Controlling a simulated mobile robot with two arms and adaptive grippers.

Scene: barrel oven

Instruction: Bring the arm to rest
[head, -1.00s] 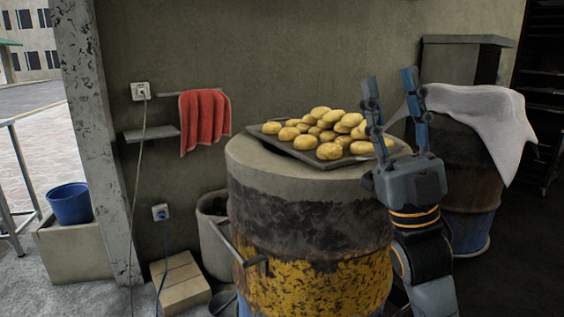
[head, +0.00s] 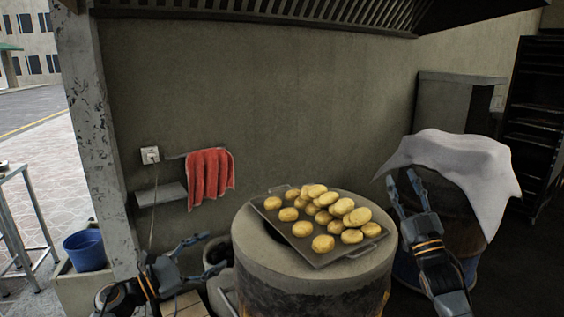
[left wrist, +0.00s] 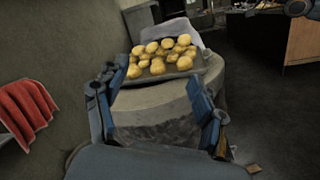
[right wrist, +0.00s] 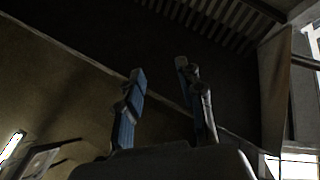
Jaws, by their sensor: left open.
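My left gripper (head: 208,257) is at the lower left of the head view, left of the barrel oven (head: 312,283). It is open and empty; its spread fingers also show in the left wrist view (left wrist: 157,75), with the barrel beyond them. My right gripper (head: 401,176) points up at the right of the barrel, in front of the white cloth. Its fingers stand apart with nothing between them in the right wrist view (right wrist: 160,68). A dark tray (head: 318,256) of several golden buns (head: 323,243) lies on the barrel's top, apart from both grippers.
A white cloth (head: 455,158) drapes over a second barrel (head: 462,232) at the right. A red towel (head: 209,178) hangs on the wall at left. A blue bucket (head: 85,250) stands at far left. A dark rack (head: 535,120) stands at far right.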

